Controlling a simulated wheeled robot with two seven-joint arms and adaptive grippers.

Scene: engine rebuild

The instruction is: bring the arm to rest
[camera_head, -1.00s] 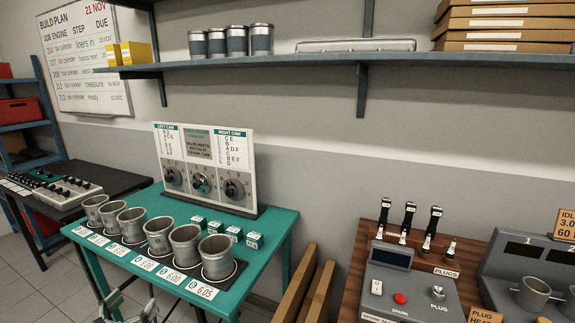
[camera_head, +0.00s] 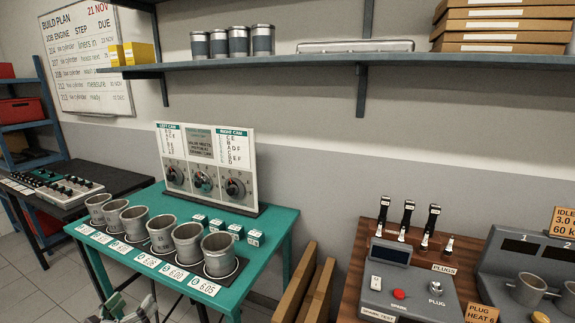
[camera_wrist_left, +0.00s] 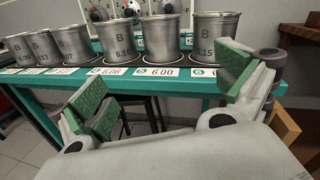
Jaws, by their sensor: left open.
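My left gripper (camera_head: 127,311) shows at the bottom edge of the head view, in front of the teal table (camera_head: 270,247). In the left wrist view its jaws (camera_wrist_left: 165,95) are spread apart with green pads and nothing between them. The row of metal cylinder liners (camera_head: 161,233) stands upright on the table beyond the jaws; they also show in the left wrist view (camera_wrist_left: 160,40). The jaws appear apart from the liners. Most of my left arm is hidden below the head view. My right gripper is in neither view.
Small teal-and-white blocks (camera_head: 217,226) and a dial panel (camera_head: 205,168) stand behind the liners. A spark-plug tester (camera_head: 405,285) is on the wooden bench at right. A shelf (camera_head: 300,61) runs above. Wooden planks (camera_head: 309,285) lean between table and bench.

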